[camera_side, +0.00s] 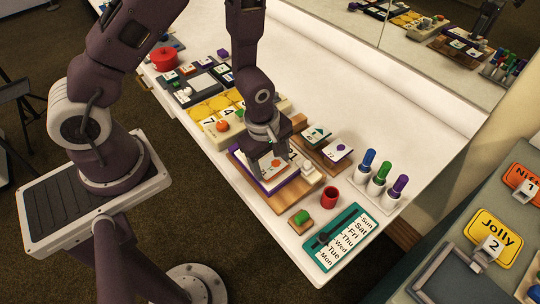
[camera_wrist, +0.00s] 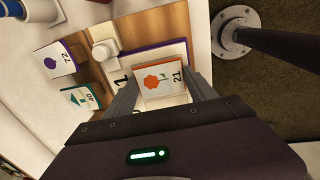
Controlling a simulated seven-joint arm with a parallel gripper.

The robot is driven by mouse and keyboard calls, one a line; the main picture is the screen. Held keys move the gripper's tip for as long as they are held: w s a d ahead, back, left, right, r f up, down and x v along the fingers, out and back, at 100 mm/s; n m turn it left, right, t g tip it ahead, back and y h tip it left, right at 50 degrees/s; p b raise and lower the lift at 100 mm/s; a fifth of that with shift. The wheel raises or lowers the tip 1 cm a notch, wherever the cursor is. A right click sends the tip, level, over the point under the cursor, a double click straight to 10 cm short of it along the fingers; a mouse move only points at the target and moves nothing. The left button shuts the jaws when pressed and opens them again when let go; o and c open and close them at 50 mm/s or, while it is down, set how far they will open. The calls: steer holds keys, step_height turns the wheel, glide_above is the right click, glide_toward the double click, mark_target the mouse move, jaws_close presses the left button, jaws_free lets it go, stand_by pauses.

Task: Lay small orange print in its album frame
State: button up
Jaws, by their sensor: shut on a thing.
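The fingers and print hide much of the album's inside. I cannot tell whether the print touches it.
A purple-flower card (camera_side: 338,152) and a green-picture card (camera_side: 316,134) lie on a wooden rack behind. A white knobbed piece (camera_side: 311,173) stands beside the album.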

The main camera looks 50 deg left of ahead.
stand_by(0.3)
steer(key=o, duration=1.4)
steer(key=shift+r, duration=0.1)
steer(key=r, duration=0.4)
steer(key=s+r, duration=0.1)
steer(key=r, duration=0.1)
steer(key=shift+r, duration=0.4)
